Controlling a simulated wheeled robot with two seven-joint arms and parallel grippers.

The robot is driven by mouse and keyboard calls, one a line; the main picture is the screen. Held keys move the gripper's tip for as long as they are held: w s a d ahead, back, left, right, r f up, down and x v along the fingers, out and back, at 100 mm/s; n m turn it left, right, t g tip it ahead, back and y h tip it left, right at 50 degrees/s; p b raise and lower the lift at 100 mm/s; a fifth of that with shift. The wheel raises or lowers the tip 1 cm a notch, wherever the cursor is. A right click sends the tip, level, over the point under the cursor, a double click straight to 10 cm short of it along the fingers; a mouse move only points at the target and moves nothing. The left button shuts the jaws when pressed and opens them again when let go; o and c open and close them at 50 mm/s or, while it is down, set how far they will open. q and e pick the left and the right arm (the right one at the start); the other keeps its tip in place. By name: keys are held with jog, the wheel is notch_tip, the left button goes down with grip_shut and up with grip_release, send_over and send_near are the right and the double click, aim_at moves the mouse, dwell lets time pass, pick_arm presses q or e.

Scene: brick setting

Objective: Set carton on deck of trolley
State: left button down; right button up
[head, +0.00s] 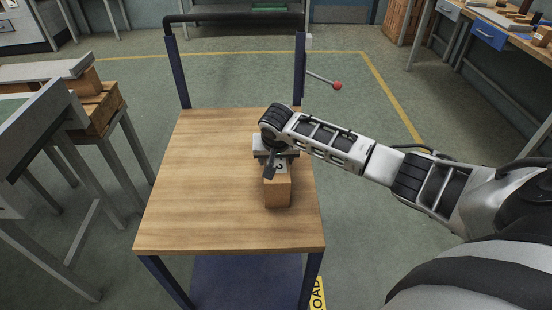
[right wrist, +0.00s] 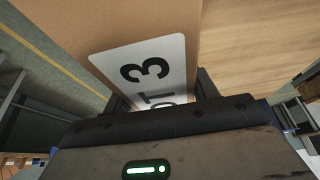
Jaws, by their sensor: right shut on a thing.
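The carton (head: 278,190) is a small brown box with a white label on top. In the head view it is at the right part of the trolley's wooden deck (head: 200,180); I cannot tell whether it touches the deck or is just above it. My right gripper (head: 275,163) is shut on the carton from above and hides its far end. In the right wrist view the carton (right wrist: 75,25) fills the upper left, with a label showing a 3, and the deck (right wrist: 255,45) lies beside it. My left gripper is not in view.
The trolley has a dark push handle (head: 235,17) at its far end. A grey bench (head: 35,140) with wooden crates stands close on the left. A workbench with blue drawers (head: 488,35) is at the far right. The left part of the deck is clear.

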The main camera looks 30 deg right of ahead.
jog(key=shift+w+r, duration=0.1)
jog(key=o, duration=1.6)
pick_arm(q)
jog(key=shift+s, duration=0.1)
pick_arm(e)
jog(key=p+v, duration=0.1)
jog(key=v, duration=0.9)
jog(key=shift+a+r, duration=0.1)
jog(key=shift+r, duration=0.25)
jog(key=shift+s+a+r, duration=0.1)
jog(key=shift+s+r, duration=0.3)
jog(key=shift+r, duration=0.15)
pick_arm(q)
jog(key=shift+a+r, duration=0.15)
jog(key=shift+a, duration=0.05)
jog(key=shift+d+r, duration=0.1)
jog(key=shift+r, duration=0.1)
